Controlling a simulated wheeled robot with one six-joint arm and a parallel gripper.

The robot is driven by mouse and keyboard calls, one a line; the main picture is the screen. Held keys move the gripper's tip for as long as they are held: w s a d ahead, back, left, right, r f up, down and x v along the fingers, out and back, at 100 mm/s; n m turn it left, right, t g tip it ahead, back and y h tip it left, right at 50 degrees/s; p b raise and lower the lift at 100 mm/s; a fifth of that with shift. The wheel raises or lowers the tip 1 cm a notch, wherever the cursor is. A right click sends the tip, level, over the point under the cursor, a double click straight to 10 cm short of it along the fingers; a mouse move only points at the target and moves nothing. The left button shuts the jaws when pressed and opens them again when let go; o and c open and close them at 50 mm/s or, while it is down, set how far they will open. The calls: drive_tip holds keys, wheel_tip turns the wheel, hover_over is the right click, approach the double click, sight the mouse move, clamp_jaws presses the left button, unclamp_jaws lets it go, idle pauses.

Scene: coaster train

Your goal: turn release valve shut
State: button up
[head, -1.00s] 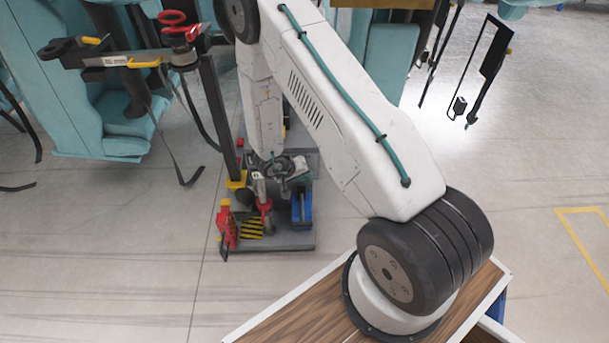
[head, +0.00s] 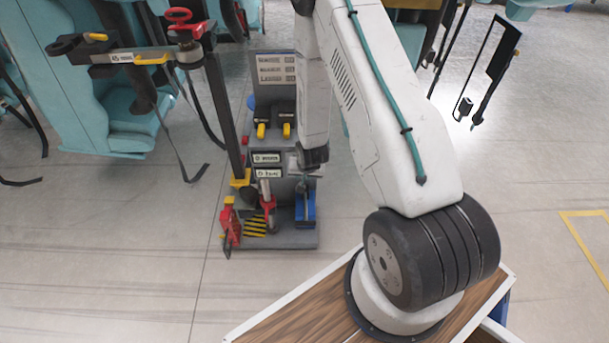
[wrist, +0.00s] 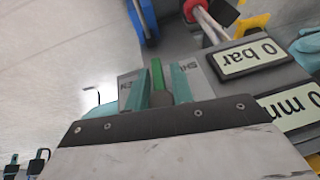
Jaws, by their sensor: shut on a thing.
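The release valve shows in the wrist view as a narrow green lever (wrist: 157,72) with a dark round part at its near end. My gripper (wrist: 158,90) has one teal finger on each side of the lever and is shut on it. A grey label plate behind it carries partly hidden lettering; "SH" and "EN" can be read, upside down. In the head view my gripper (head: 303,184) is low at the right side of the grey rig (head: 280,238), and the lever is too small to make out there.
Two displays, "0 bar" (wrist: 247,57) and "0 mm" (wrist: 290,105), sit beside the lever. A blue part (head: 305,212) and a red part (head: 229,222) stand on the rig's base. A dark post (head: 222,120) rises at its left. Open floor lies to the right.

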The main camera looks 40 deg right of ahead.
drive_tip(key=t+y, duration=0.1)
drive_tip(key=y, duration=0.1)
drive_tip(key=shift+w+a+m+t+y, duration=0.1)
drive_tip(key=shift+a+m+t+y, duration=0.1)
drive_tip(key=shift+m+t+y, duration=0.15)
drive_tip(key=shift+w+a+r+t+y, duration=0.1)
drive_tip(key=shift+t+y, duration=0.55)
drive_tip(key=shift+w+r, duration=0.1)
idle(0.8)
drive_tip(key=o, duration=0.7)
drive_tip(key=shift+v, duration=3.9)
